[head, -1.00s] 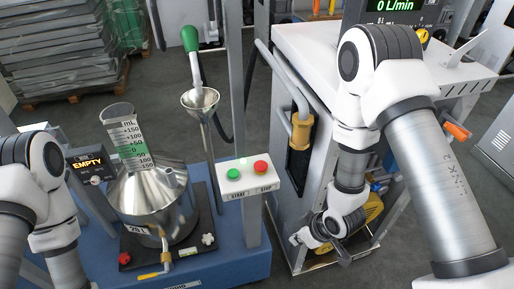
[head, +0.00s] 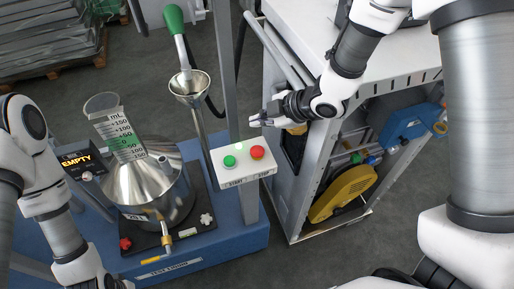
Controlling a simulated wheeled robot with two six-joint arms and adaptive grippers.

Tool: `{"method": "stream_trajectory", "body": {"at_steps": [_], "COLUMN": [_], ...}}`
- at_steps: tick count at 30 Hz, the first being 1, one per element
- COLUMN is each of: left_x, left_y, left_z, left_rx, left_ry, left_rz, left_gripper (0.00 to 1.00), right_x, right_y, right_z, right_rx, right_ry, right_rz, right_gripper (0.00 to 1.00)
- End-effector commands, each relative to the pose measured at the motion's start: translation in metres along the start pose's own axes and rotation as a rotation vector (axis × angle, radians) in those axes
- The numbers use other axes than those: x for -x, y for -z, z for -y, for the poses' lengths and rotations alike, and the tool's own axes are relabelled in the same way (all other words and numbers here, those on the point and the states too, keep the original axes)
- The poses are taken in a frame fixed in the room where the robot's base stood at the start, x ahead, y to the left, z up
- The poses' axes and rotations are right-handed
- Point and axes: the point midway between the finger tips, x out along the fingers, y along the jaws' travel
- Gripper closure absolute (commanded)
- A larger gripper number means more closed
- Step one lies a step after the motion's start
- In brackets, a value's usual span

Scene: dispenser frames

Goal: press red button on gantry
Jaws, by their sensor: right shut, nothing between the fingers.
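The red button (head: 257,152) sits on the right of a white control box (head: 243,171) on the grey gantry post, above a STOP label. A green button (head: 229,161) is to its left, above a START label. My right gripper (head: 256,119) is shut and empty. In the picture it is just above the red button, apart from it, with its fingers pointing left. My left arm comes in at the left edge; its gripper is out of view.
A steel measuring can (head: 150,185) with a scale neck stands on the blue base (head: 225,237). A funnel (head: 190,87) with a green-handled nozzle (head: 174,20) is behind the box. A white dispenser cabinet (head: 290,190) with a yellow pulley cover (head: 341,193) stands right.

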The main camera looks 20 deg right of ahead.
Motion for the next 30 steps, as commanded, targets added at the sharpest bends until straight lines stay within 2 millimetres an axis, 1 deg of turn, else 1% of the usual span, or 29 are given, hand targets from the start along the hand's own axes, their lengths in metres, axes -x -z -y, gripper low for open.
{"method": "stream_trajectory", "body": {"at_steps": [1,5,12,16,21,30], "left_x": [-0.006,-0.021,-0.056,-0.070,-0.078,-0.077], "left_y": [0.000,0.000,0.000,0.000,0.000,0.000], "left_z": [0.000,0.000,0.000,0.001,0.001,0.001], "left_rx": [0.000,0.000,0.000,0.000,0.000,0.000], "left_ry": [0.000,0.000,0.000,0.000,0.000,0.000], "left_rz": [0.000,0.000,0.000,0.000,0.000,-0.001], "left_gripper": [1.00,1.00,1.00,1.00,1.00,1.00], "right_x": [-0.005,-0.015,-0.041,-0.053,-0.060,-0.060], "right_y": [-0.003,-0.011,-0.030,-0.039,-0.044,-0.043], "right_z": [0.004,0.011,0.030,0.039,0.044,0.044], "right_rx": [0.000,-0.001,-0.002,-0.003,-0.002,-0.002], "right_ry": [0.001,0.001,0.000,0.000,0.000,0.000], "right_rz": [0.000,0.000,0.001,0.001,0.001,0.001], "right_gripper": [1.00,1.00,1.00,1.00,1.00,1.00]}}
